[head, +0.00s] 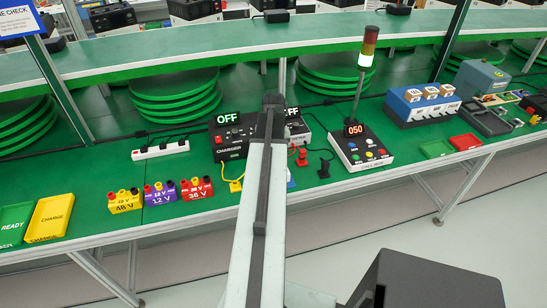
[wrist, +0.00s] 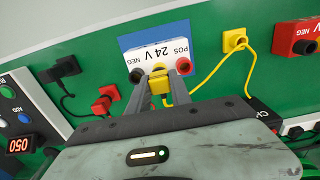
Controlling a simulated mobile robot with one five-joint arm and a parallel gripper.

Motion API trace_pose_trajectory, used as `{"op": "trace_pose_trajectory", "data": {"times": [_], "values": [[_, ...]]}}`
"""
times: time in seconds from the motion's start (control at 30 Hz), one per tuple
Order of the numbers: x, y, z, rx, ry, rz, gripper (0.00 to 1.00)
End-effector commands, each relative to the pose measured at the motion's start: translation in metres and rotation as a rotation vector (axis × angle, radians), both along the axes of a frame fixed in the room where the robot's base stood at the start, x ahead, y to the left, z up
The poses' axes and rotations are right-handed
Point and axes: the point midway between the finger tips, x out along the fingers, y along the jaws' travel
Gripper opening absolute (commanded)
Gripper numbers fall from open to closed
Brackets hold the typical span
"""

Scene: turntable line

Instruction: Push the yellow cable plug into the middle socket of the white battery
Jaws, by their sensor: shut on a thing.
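The white battery, marked 24 V (wrist: 163,55), lies between a black NEG socket and a red POS socket in the wrist view. My gripper (wrist: 160,88) is shut on the yellow cable plug (wrist: 158,82), which is at the middle of the battery's edge, between those two sockets. The middle socket is hidden by the plug and fingers, and I cannot tell how far the plug is in. In the head view my arm hides the battery and gripper.
A yellow block (wrist: 235,40) with yellow cable stands right of the battery. A red plug (wrist: 103,103) and a black plug (wrist: 65,70) lie to the left. The charger (head: 231,138) stands behind, the call box (head: 360,148) to the right, and coloured batteries (head: 160,193) to the left.

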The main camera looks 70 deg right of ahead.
Motion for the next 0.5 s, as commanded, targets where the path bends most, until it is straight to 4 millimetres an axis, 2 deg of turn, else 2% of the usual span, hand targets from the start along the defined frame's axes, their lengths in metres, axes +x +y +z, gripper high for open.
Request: {"op": "trace_pose_trajectory", "data": {"times": [0.5], "values": [[-0.0001,-0.0001,-0.0053,0.000,0.000,0.000,0.00]]}}
